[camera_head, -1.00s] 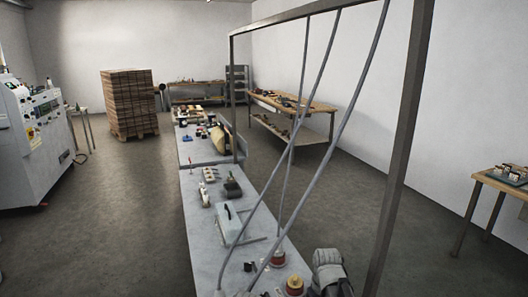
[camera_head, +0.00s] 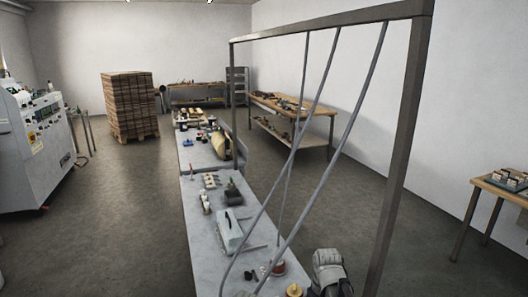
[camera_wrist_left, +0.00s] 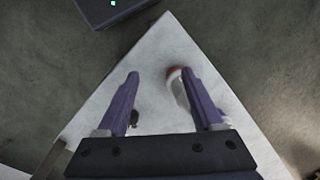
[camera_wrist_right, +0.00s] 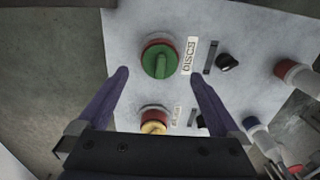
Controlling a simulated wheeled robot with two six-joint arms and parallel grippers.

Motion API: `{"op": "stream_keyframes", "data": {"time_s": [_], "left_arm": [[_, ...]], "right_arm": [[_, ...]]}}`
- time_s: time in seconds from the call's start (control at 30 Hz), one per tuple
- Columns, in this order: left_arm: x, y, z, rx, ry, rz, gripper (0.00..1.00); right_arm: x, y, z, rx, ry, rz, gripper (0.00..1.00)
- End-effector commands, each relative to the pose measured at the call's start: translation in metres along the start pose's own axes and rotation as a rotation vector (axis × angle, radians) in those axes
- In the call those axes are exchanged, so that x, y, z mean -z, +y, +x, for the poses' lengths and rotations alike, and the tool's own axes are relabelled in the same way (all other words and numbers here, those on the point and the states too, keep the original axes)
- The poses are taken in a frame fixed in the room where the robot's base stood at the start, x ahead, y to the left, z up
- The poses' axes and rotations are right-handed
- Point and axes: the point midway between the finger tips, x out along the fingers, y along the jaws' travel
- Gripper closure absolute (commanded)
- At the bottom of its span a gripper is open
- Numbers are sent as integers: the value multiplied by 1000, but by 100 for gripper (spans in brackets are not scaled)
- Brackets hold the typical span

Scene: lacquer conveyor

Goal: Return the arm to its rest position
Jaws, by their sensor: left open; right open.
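My left gripper (camera_wrist_left: 156,76) is open and empty over the corner of a white surface (camera_wrist_left: 165,45). A white item with a reddish rim (camera_wrist_left: 177,88) shows beside its right finger; I cannot tell if they touch.
A long grey bench (camera_head: 200,229) carries several small items. A metal frame (camera_head: 407,130) with slanting rods stands over it. A white machine (camera_head: 32,145) is at the left, a stack of boards (camera_head: 129,103) behind. Open floor (camera_head: 110,215) lies left of the bench.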

Motion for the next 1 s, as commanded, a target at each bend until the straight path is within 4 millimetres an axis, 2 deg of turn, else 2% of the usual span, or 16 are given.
{"op": "stream_keyframes", "data": {"time_s": [0.03, 0.33, 0.4, 1.0], "left_arm": [[-1, -1, -12, 0, 0, 0, 32], [-2, -4, -39, 0, 0, 1, 32], [-1, -2, -20, 0, 0, 1, 32], [2, 4, 42, 0, 0, 0, 32]], "right_arm": [[0, 0, -13, 0, 0, 0, 0], [0, 0, -39, 0, 0, 0, 0], [0, 0, -20, 0, 0, 0, 0], [0, 0, 43, 0, 0, 0, 0]]}}
